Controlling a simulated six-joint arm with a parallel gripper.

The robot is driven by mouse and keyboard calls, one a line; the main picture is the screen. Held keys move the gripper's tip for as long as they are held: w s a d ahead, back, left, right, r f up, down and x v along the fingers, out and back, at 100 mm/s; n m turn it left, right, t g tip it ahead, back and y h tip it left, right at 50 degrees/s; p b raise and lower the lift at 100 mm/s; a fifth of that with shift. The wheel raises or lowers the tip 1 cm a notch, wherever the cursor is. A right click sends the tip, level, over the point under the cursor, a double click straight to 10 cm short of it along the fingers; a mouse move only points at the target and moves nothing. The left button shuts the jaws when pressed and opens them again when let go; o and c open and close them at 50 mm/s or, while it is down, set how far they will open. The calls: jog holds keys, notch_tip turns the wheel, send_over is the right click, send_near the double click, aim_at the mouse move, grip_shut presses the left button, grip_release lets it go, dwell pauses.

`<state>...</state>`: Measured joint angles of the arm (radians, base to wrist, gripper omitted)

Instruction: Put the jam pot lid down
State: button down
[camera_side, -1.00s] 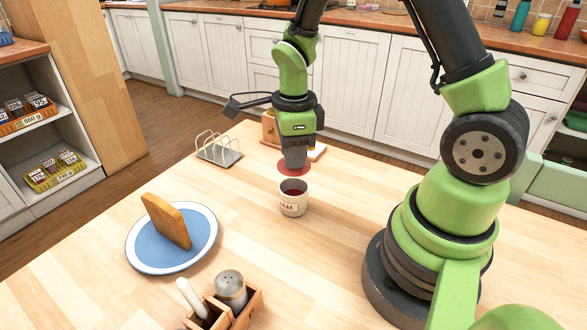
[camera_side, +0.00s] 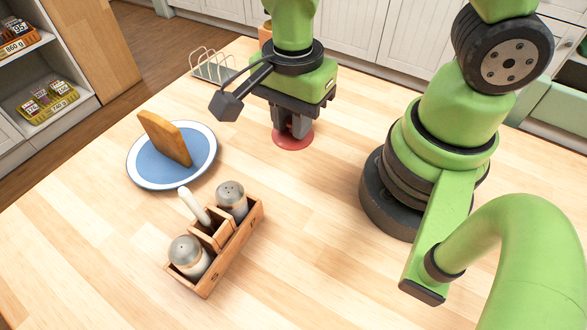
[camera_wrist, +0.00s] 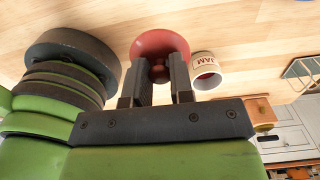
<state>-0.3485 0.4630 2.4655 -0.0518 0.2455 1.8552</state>
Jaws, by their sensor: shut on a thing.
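The red round jam pot lid (camera_side: 293,139) is in my gripper (camera_side: 290,128), whose fingers are shut on its knob. The lid is level and low over the wooden table; I cannot tell if it touches the wood. In the wrist view the lid (camera_wrist: 158,41) is beyond the fingertips of my gripper (camera_wrist: 160,72). The white jam pot (camera_wrist: 207,68), labelled JAM, stands open just right of the lid there, with dark red inside. In the side view the pot is hidden behind my gripper.
A blue-and-white plate (camera_side: 146,176) with a toast slice (camera_side: 166,138) lies left. A wooden caddy (camera_side: 228,257) with two shakers (camera_side: 188,256) stands in front. A wire toast rack (camera_side: 212,66) stands at the back. The table right of the caddy is clear.

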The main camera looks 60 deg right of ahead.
aim_at(294, 177)
jog(key=shift+f, duration=4.8)
jog(key=c, duration=1)
grip_release()
jog(key=shift+f, duration=0.1)
notch_tip(294, 177, up, 12)
jog(key=shift+r, duration=0.25)
